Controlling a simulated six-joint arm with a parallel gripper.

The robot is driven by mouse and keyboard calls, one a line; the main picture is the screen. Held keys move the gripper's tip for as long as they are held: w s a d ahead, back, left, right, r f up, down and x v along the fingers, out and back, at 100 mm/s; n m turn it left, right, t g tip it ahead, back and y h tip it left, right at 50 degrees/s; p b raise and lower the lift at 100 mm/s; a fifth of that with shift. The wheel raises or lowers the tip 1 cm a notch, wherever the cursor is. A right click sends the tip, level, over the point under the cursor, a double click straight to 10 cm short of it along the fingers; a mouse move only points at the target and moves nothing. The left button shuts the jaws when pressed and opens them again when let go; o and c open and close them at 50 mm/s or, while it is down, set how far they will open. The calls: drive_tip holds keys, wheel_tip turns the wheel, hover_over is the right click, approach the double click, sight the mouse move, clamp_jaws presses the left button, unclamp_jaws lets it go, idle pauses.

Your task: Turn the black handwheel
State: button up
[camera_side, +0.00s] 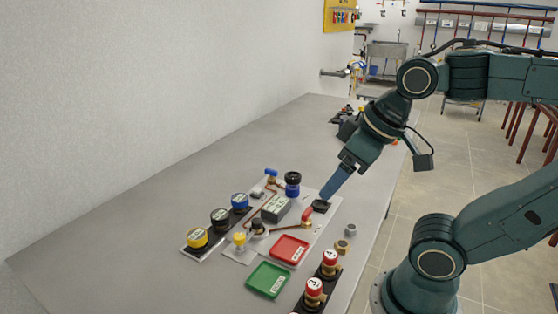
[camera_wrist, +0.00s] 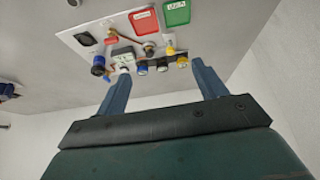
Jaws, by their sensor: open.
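The black handwheel (camera_side: 258,226) appears as a small dark knob on a brass fitting, near the front of the pale panel. It also shows in the wrist view (camera_wrist: 148,47), where it is small and its detail is hard to read. A pipe runs from it toward a red handle (camera_side: 307,215). My gripper (camera_side: 326,194) is up and to the right of the handwheel in the side view, apart from it. In the wrist view my gripper (camera_wrist: 161,69) has its two blue fingers spread wide with nothing held between them.
Yellow (camera_side: 197,238), black (camera_side: 221,218) and blue (camera_side: 240,202) round caps stand left of the handwheel. A blue-black cylinder (camera_side: 292,183) stands behind. Red (camera_side: 289,250) and green (camera_side: 268,280) trays lie in front. Red-topped knobs (camera_side: 330,258) stand at right. The table's left side is clear.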

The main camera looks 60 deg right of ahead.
drive_tip(key=w+d+r+n+g, duration=0.1)
drive_tip(key=w+d+r+n, duration=0.25)
drive_tip(key=w, duration=0.35)
drive_tip(key=n+g, duration=0.5)
drive_tip(key=n, duration=0.3)
hover_over(293, 175)
wheel_tip(293, 175, down, 10)
drive_tip(key=shift+r, duration=0.15)
drive_tip(key=shift+d, duration=0.1)
wheel_tip(293, 175, down, 14)
drive_tip(key=shift+r, duration=0.15)
